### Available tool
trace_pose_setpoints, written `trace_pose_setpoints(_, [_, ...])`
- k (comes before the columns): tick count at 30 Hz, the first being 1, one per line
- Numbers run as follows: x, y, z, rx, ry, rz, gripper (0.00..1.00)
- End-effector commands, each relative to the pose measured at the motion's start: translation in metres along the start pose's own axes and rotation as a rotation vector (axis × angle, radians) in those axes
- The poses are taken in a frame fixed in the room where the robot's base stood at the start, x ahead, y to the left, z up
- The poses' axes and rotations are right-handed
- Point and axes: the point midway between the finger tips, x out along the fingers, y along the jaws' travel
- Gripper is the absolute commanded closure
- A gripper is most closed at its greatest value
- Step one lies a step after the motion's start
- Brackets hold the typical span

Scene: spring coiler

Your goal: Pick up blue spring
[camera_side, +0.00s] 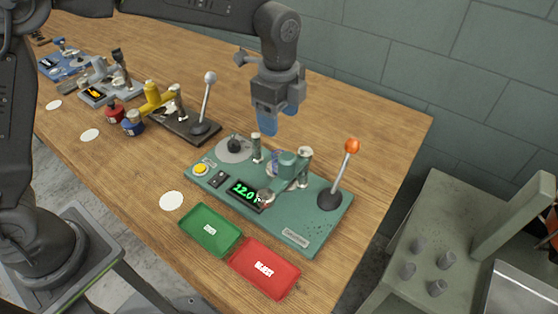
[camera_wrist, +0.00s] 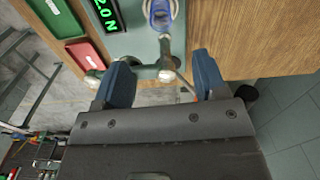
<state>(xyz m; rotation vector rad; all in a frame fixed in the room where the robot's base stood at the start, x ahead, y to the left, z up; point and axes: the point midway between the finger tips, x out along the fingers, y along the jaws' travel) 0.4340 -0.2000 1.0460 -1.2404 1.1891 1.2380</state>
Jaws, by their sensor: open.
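The blue spring (camera_wrist: 160,14) shows at the top of the wrist view, on a round metal seat of the green tester (camera_side: 325,213). In the side view it is small and partly hidden behind the tester's parts. My gripper (camera_side: 267,125) hangs above and behind the tester in the side view, with its blue fingers pointing down. In the wrist view my gripper (camera_wrist: 161,62) is open, its two blue fingers apart with no object held. The spring lies beyond the fingertips in that view, apart from them.
The tester has an orange-knobbed lever (camera_side: 351,147) and a lit display (camera_side: 244,191). A green tray (camera_side: 211,230) and a red tray (camera_side: 265,268) lie in front. A grey-knobbed lever device (camera_side: 187,125) stands left. A green-grey chair (camera_side: 450,240) stands right.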

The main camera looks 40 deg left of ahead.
Motion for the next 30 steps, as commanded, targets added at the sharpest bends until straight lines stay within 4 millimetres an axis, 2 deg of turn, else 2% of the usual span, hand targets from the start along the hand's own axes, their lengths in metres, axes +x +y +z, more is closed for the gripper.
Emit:
trace_pose_setpoints(9, [0.06, 0.001, 0.0, 0.003, -0.002, 0.005, 0.35])
trace_pose_setpoints(17, [0.08, 0.0, -0.001, 0.004, -0.001, 0.002, 0.35])
trace_pose_setpoints(24, [0.114, 0.0, 0.0, 0.004, -0.002, 0.005, 0.35])
trace_pose_setpoints(30, [0.129, -0.001, 0.0, 0.004, -0.001, 0.002, 0.35])
